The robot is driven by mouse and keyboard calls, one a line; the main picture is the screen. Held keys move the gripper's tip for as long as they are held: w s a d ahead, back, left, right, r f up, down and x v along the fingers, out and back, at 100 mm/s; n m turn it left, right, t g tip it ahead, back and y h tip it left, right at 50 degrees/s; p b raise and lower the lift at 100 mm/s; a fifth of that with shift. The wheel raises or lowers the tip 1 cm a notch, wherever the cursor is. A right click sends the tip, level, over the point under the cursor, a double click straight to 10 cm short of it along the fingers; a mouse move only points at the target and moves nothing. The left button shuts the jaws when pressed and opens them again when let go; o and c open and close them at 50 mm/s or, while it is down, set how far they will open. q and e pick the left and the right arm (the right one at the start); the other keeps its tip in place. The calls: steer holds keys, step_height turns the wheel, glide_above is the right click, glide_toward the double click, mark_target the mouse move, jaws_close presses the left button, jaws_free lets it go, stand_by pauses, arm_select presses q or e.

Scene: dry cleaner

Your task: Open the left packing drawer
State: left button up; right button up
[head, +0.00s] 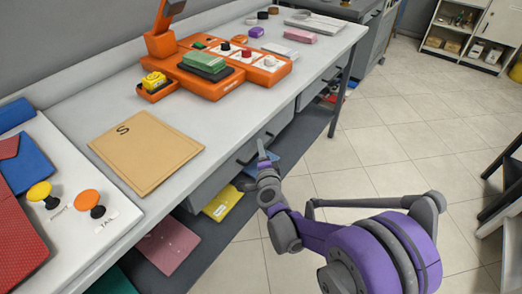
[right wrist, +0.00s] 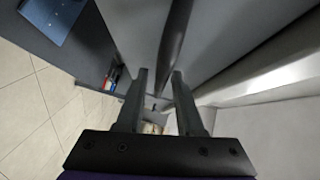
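The left packing drawer (head: 213,186) is a grey front under the near part of the long white table, and it looks closed. Its dark bar handle (head: 268,137) is partly hidden by my right gripper (head: 263,155), which is at the drawer front. In the right wrist view the handle (right wrist: 176,35) runs lengthwise into the space between the two fingers (right wrist: 159,78). The fingers are apart, one on each side of the bar; I cannot tell whether either touches it. A second drawer (head: 312,93) sits farther along the table. My left gripper is out of view.
A lower shelf (head: 318,118) under the table holds a yellow packet (head: 222,203) and a pink one (head: 168,246). On the table (head: 80,108) lie a brown folder (head: 146,150) and an orange tray unit (head: 205,85). Tiled floor (head: 380,150) is open to the right.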

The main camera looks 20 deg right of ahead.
jaws_close()
stand_by(1.2)
